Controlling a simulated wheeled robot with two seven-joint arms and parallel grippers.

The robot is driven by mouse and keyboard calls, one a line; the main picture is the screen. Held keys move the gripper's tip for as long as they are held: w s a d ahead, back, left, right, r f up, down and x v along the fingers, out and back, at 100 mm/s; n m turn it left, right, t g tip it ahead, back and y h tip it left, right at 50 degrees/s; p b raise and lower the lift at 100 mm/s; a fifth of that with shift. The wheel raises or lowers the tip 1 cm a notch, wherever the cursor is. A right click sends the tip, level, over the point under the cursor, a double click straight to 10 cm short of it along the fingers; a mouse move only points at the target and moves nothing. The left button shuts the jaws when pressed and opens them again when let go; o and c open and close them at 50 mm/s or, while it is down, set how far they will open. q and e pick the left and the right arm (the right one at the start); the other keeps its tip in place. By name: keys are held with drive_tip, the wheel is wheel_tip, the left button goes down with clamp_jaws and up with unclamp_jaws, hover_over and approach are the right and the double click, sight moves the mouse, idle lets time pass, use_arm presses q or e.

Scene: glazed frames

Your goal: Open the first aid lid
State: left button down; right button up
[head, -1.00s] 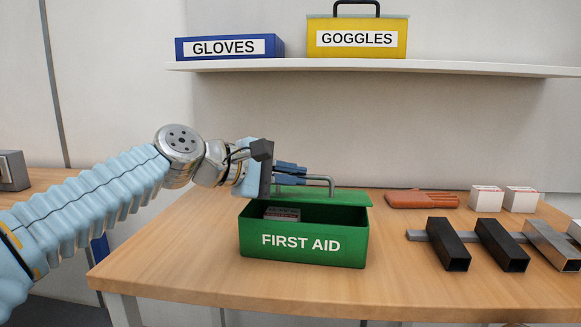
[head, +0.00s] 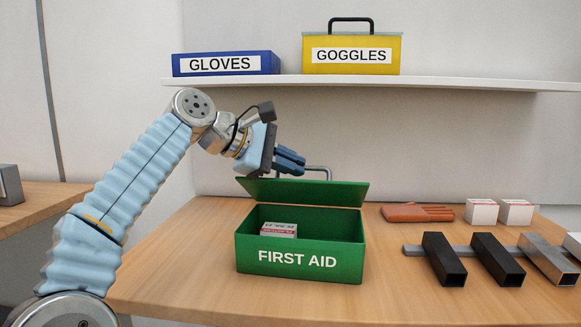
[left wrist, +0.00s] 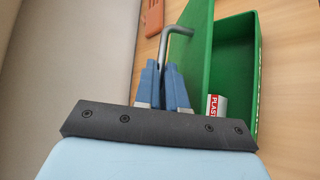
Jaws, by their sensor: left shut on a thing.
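The green first aid box (head: 300,262) stands on the table with its inside exposed. Its green lid (head: 320,193) is raised and tilted above the back edge, with the underside facing me. My left gripper (head: 292,160) is behind the lid's top edge, shut on the grey metal lid handle (head: 325,170). In the left wrist view the blue fingers (left wrist: 168,80) close around the lower part of the handle (left wrist: 178,32), beside the lid (left wrist: 196,50). Part of the grip is hidden. My right gripper is out of view.
A white and red plaster box (head: 278,230) lies inside the green box. To the right are an orange glove (head: 417,212), two small white boxes (head: 483,211) and several metal tubes (head: 445,260). A shelf (head: 440,83) above holds the GLOVES box (head: 226,64) and the GOGGLES box (head: 351,54).

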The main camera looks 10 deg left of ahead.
use_arm(q)
drive_tip(key=shift+r, duration=0.1)
drive_tip(key=c, duration=1.2)
unclamp_jaws()
drive_tip(key=v, duration=1.3)
drive_tip(key=shift+s+a, duration=0.25)
drive_tip(key=shift+a, duration=0.1)
drive_tip(key=shift+c, duration=0.5)
